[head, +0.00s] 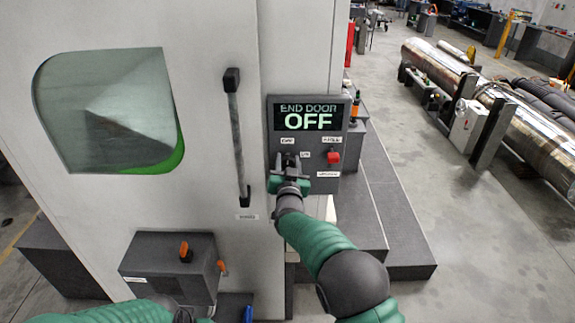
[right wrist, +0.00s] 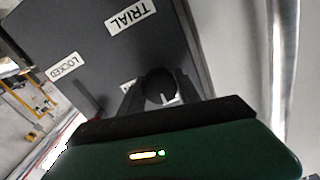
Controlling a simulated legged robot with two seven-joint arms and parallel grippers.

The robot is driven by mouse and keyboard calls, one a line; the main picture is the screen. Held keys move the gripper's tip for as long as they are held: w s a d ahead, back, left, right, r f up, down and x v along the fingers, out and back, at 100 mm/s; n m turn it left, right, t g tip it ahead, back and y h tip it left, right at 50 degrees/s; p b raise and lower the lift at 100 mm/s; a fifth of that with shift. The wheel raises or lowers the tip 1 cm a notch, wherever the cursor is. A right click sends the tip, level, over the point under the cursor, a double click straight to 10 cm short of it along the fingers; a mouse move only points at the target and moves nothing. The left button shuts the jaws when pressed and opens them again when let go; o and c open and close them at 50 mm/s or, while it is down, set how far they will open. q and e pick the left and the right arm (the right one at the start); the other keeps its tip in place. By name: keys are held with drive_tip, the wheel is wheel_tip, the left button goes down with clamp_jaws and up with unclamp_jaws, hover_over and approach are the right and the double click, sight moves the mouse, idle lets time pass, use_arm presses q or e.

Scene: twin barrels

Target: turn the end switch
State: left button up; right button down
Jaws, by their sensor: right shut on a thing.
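The grey control panel (head: 346,112) carries a lit display (head: 308,117) reading "END DOOR OFF". My right gripper (head: 290,160) is at the panel's lower left, among the small labels. In the right wrist view my right gripper (right wrist: 163,98) has its two dark fingers on either side of a dark round switch knob (right wrist: 158,82) with a small white mark, and is shut on it. The gripper hides most of the knob in the head view.
A red button (head: 333,158) is right of my gripper on the panel. A white door with a vertical handle (head: 237,135) and window stands to the left. A grey box (head: 172,262) with orange levers is below. Dark steps (head: 400,235) lie right.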

drive_tip(key=m+b, duration=0.3)
drive_tip(key=b, duration=0.2)
drive_tip(key=m+b, duration=0.8)
drive_tip(key=b, duration=0.1)
drive_tip(key=shift+f+b, duration=0.3)
drive_tip(key=shift+f, duration=0.1)
drive_tip(key=m+b, duration=0.3)
drive_tip(key=m, duration=0.1)
drive_tip(key=shift+r+m+b, duration=0.2)
drive_tip(key=shift+m+b, duration=0.55)
drive_tip(key=shift+m, duration=0.45)
drive_tip(key=c, duration=1.2)
unclamp_jaws()
drive_tip(key=o, duration=0.3)
drive_tip(key=shift+w+f, duration=0.1)
drive_tip(key=shift+w, duration=0.2)
drive_tip(key=shift+o, duration=0.2)
drive_tip(key=shift+s, duration=0.15)
